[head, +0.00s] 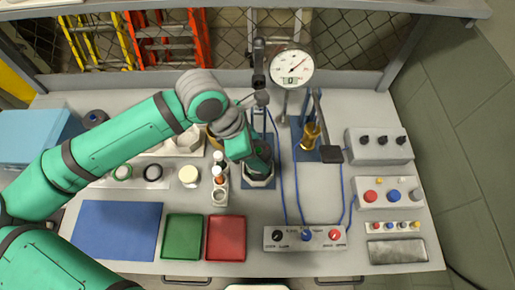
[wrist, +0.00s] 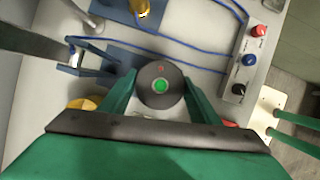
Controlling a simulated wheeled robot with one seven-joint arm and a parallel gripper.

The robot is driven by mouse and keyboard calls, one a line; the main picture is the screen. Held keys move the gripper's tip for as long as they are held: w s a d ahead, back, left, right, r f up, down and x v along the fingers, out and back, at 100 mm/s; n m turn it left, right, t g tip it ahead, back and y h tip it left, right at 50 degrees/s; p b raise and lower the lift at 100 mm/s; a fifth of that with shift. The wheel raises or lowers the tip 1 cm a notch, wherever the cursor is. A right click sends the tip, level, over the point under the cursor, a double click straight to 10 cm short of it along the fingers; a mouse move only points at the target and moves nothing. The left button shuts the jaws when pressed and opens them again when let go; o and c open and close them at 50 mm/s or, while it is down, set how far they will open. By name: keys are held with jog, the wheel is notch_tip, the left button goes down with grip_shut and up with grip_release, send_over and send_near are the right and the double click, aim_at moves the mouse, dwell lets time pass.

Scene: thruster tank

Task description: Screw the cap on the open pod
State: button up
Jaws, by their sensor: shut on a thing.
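A pale holder (head: 258,183) stands on the blue pad (head: 245,184) directly beneath. The open pod's mouth is hidden under the cap and gripper, so I cannot tell whether the cap's threads are engaged.
A rack of small bottles (head: 219,196) stands close to the left. A dial gauge (head: 291,68) and brass fitting (head: 311,135) are behind and right. A control box (head: 305,237) with knobs is in front; blue cables run nearby. Green (head: 183,237) and red (head: 226,238) trays lie front left.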

jog(key=o, duration=1.1)
jog(key=v, duration=1)
jog(key=shift+a+r, duration=0.1)
jog(key=shift+r, duration=0.25)
